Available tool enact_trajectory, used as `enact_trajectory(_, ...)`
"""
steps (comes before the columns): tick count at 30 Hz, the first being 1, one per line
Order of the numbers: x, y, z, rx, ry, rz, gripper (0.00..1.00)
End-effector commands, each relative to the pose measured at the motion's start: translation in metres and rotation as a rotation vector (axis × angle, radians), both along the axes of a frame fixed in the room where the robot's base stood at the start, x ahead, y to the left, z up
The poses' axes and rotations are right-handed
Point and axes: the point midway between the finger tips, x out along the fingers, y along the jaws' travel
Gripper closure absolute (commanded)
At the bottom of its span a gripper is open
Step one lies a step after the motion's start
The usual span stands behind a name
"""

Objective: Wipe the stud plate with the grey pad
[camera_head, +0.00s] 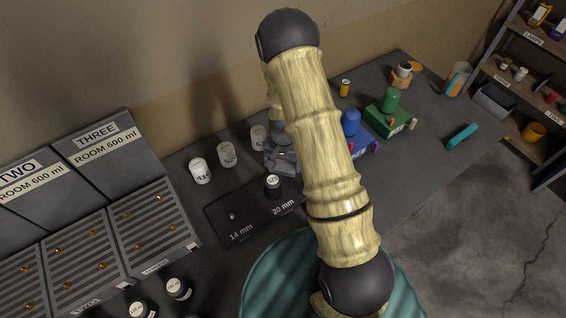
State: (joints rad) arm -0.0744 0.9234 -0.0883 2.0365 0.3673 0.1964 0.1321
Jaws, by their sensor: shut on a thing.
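The dark stud plate (254,218) lies on the grey bench, marked "14 mm" and "20 mm". A small bare stud (232,216) stands at its left. A dark round piece with a pale label (273,185) stands near its back edge. My gripper (281,160) is partly visible behind my arm, low over the bench just beyond the plate's back edge. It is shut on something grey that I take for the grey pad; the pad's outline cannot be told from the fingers. My arm hides the plate's right end.
White labelled cups (200,171) stand behind the plate. A teal drum (268,285) is below my arm.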

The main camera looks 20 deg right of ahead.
Motion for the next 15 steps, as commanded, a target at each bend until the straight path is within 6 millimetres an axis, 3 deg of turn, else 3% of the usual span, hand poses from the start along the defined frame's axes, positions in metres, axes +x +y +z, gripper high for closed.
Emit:
enact_trajectory(10,-0.001,-0.001,-0.004,0.000,0.000,-0.001,0.37)
enact_trajectory(15,-0.012,-0.004,-0.004,0.001,0.002,-0.002,0.37)
